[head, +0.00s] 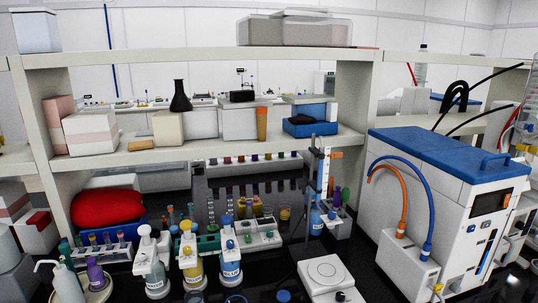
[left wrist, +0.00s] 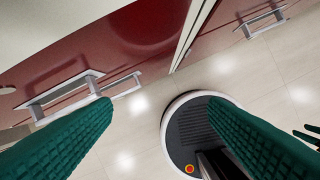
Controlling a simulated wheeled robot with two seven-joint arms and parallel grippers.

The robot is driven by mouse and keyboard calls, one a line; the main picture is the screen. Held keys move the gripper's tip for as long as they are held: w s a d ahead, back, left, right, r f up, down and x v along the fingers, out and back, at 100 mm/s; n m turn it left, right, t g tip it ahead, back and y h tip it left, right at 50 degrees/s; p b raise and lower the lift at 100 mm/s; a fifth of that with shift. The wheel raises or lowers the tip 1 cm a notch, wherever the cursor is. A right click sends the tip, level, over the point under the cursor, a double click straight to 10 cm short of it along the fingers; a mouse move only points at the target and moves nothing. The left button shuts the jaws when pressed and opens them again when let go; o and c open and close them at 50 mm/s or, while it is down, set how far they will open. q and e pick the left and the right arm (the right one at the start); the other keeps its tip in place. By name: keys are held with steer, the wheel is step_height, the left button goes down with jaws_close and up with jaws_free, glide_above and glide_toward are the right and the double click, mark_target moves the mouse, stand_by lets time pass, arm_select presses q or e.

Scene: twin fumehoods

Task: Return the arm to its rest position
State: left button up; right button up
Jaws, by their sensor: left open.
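My left gripper (left wrist: 160,104) shows in the left wrist view as two green ridged fingers spread wide apart. Nothing is between them. It points down past the red cabinet fronts (left wrist: 120,45) toward the pale tiled floor (left wrist: 135,130). My own round base shows below, partly behind the right-hand finger.
Metal handles (left wrist: 65,92) stick out from the cabinet close to the left finger. In the head view, bottles (head: 190,262) and racks crowd the dark bench below a shelf (head: 210,152). A white hotplate (head: 325,272) and a blue-topped machine (head: 440,155) stand at right.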

arm_select(q)
steer(key=s+a+f+b, duration=0.1)
steer(key=s+f+b, duration=0.1)
steer(key=s+f, duration=0.4)
steer(key=s+a+f+g+b, duration=0.1)
steer(key=s+f, duration=0.6)
steer(key=f, duration=1)
steer(key=s+a+f+b, duration=0.1)
steer(key=s+f+b, duration=0.2)
steer(key=s+f, duration=0.3)
step_height(320, 180, down, 6)
steer(key=shift+s+a+r+g+b, duration=0.15)
steer(key=shift+r+g+b, duration=0.15)
steer(key=shift+g, duration=0.1)
steer(key=shift+c, duration=0.2)
